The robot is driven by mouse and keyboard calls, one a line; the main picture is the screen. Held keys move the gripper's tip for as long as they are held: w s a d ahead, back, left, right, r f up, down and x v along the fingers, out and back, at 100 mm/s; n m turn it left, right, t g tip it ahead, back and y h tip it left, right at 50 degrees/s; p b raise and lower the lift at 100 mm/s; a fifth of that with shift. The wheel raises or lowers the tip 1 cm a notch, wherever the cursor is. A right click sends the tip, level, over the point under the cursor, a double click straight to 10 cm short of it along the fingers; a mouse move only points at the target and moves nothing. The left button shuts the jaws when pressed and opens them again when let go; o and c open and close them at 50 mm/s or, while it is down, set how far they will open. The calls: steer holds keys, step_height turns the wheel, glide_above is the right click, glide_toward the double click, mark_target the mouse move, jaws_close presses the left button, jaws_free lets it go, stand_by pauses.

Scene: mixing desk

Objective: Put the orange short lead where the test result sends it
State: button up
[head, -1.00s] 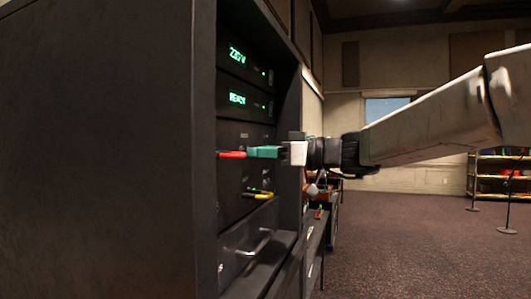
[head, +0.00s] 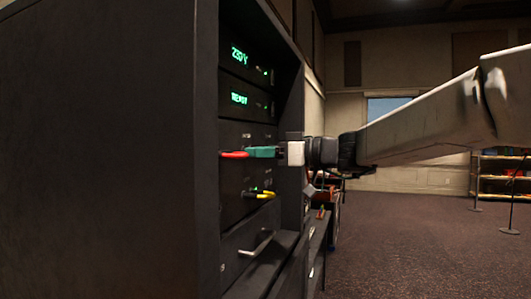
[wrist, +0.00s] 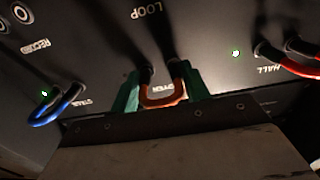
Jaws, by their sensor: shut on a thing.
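The orange short lead (wrist: 163,98) is a U-shaped loop with two dark plugs in the wrist view. My gripper (wrist: 155,97) has its green fingers shut on it, one on each side. The plugs point at the dark panel under the LOOP label; I cannot tell how far in they sit. A label behind the lead is partly hidden. In the head view my gripper (head: 264,152) is level at the rack front, and the orange lead is not distinct there. Two green displays (head: 239,98) glow above; the lower seems to read READY.
A blue lead (wrist: 60,108) is at the left in the wrist view, and a red lead (wrist: 292,62) near the HALL label at the right. Small green lights glow beside them. A yellow lead (head: 262,194) and a drawer handle (head: 256,244) are below my gripper. Open floor lies right.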

steer(key=shift+a, duration=0.1)
steer(key=o, duration=1.5)
steer(key=shift+c, duration=0.2)
steer(key=v, duration=0.8)
steer(key=shift+a, duration=0.1)
